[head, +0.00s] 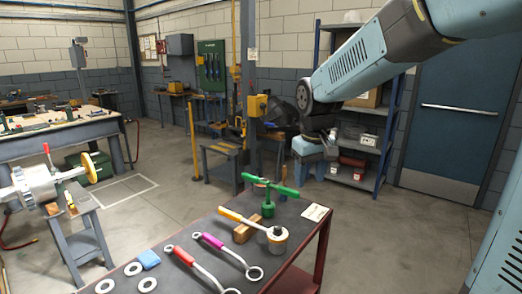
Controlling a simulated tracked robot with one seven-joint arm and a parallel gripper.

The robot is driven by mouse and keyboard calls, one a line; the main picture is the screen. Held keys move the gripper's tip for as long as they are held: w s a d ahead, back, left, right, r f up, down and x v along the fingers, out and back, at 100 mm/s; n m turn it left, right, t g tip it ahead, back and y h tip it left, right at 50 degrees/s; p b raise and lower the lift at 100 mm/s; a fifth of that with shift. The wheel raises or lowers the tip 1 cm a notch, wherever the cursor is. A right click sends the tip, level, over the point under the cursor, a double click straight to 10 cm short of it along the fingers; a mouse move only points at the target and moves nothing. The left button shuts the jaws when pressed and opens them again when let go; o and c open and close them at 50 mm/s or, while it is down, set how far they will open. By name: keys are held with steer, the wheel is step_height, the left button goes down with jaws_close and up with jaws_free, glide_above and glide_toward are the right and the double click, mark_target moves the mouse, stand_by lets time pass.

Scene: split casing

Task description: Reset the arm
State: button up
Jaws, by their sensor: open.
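My arm comes in from the upper right, and its light blue forearm slopes down to a dark round joint near the middle of the head view. Below that joint hangs the wrist with my gripper (309,171), small and dark against the background. The two fingers look apart, with nothing seen between them. In the picture it is above and behind the red-edged workbench (318,262), clear of the tools on it. Fine detail of the fingertips is too small to make out.
A shelf (350,183) stands behind my arm; the floor at right is clear.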

steer(key=s+d+r+m+t, duration=0.2)
steer(key=s+d, duration=0.3)
steer(key=s, duration=0.4)
steer(key=s+d+r+m+t, duration=0.1)
steer(key=s+d+r+m, duration=0.1)
steer(key=s+d, duration=0.3)
steer(key=s, duration=0.4)
steer(key=shift+s+d+t, duration=0.35)
steer(key=shift+s+t, duration=0.05)
